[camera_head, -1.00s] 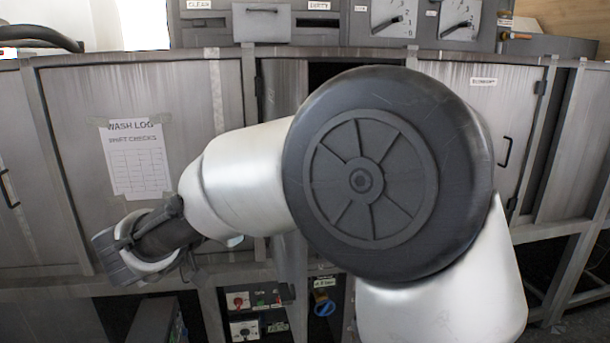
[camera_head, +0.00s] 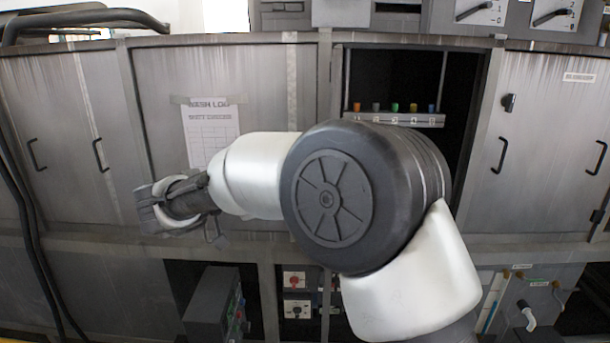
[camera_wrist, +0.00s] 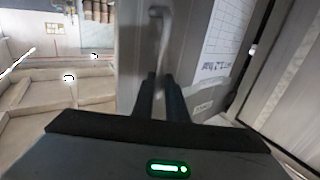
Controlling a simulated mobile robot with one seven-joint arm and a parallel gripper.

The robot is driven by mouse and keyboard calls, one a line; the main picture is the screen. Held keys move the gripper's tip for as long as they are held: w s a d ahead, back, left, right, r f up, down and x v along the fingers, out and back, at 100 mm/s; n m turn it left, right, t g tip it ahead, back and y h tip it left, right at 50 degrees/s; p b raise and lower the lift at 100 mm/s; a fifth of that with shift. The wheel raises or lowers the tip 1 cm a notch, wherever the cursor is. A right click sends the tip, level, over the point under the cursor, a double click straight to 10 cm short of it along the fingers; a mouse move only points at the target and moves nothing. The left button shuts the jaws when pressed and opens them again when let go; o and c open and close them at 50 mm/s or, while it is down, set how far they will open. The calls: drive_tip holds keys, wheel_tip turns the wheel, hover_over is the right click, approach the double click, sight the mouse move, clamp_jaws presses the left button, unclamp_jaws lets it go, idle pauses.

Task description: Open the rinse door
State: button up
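My gripper (camera_head: 148,208) is at the left in the head view, pointing left in front of the grey cabinets, below the wash log sheet. In the wrist view its two dark fingers (camera_wrist: 160,98) stand apart with a narrow gap and hold nothing I can make out. A pale upright handle (camera_wrist: 158,35) shows beyond the fingertips; contact cannot be told. I cannot read a rinse label. A grey door (camera_head: 550,130) at the right has a small unreadable label (camera_head: 579,77) and a dark bar handle (camera_head: 597,158). Another bar handle (camera_head: 500,155) is at its left.
A dark open bay (camera_head: 415,75) in the middle holds a rail of coloured knobs (camera_head: 395,120). My arm covers part of it. Left cabinet doors carry bar handles (camera_head: 100,155). A grey control box (camera_head: 215,303) juts out below. Open floor (camera_wrist: 45,115) shows at the wrist view's left.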

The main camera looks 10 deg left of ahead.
drive_tip(key=shift+o, duration=0.2)
drive_tip(key=shift+w+d, duration=0.15)
drive_tip(key=p+v, duration=0.2)
drive_tip(key=v, duration=1.5)
